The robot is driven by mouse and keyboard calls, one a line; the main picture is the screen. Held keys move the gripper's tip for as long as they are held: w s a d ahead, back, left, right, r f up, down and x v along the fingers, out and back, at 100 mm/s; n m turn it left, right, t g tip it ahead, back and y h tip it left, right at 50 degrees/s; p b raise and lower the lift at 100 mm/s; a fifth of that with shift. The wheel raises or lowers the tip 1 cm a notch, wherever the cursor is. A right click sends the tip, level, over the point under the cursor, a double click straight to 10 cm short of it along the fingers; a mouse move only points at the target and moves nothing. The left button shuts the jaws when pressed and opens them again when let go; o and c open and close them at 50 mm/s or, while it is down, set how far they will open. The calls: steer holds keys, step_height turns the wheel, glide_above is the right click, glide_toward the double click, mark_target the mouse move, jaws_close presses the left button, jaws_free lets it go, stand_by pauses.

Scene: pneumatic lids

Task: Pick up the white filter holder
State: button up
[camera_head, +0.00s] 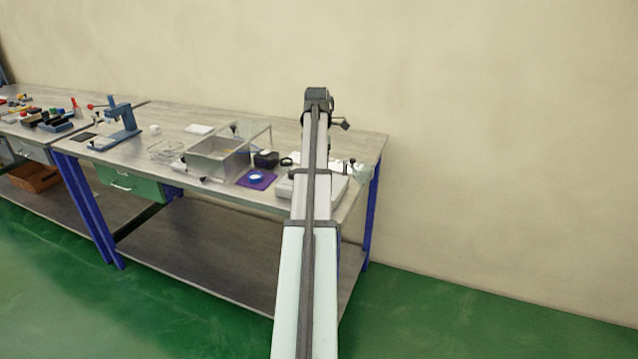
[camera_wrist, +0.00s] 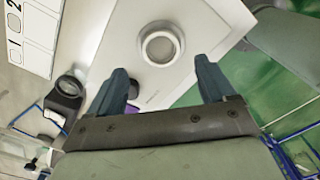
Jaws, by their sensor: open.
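A white round ring-shaped part (camera_wrist: 160,45), which looks like the white filter holder, sits on a flat white-topped box (camera_wrist: 120,60) in the wrist view. My gripper (camera_wrist: 162,70) is open; its two dark blue-grey fingers point toward the ring, one to each side of it in the picture. Nothing is between the fingertips, and the height gap cannot be told. In the head view my arm covers much of the white box (camera_head: 285,188), and the ring on it cannot be made out there. Another white-and-blue round piece (camera_head: 257,177) lies on a purple mat (camera_head: 243,182).
A clear-walled metal box (camera_head: 212,160) and a dark block (camera_head: 265,159) stand left of my arm on the bench (camera_head: 180,125). A blue press (camera_head: 122,128) is farther left. In the wrist view a numbered white panel (camera_wrist: 32,35) and black round-topped part (camera_wrist: 67,88) lie left.

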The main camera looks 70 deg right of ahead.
steer(key=shift+a+f, duration=0.1)
steer(key=shift+f, duration=2.5)
steer(key=c, duration=1.1)
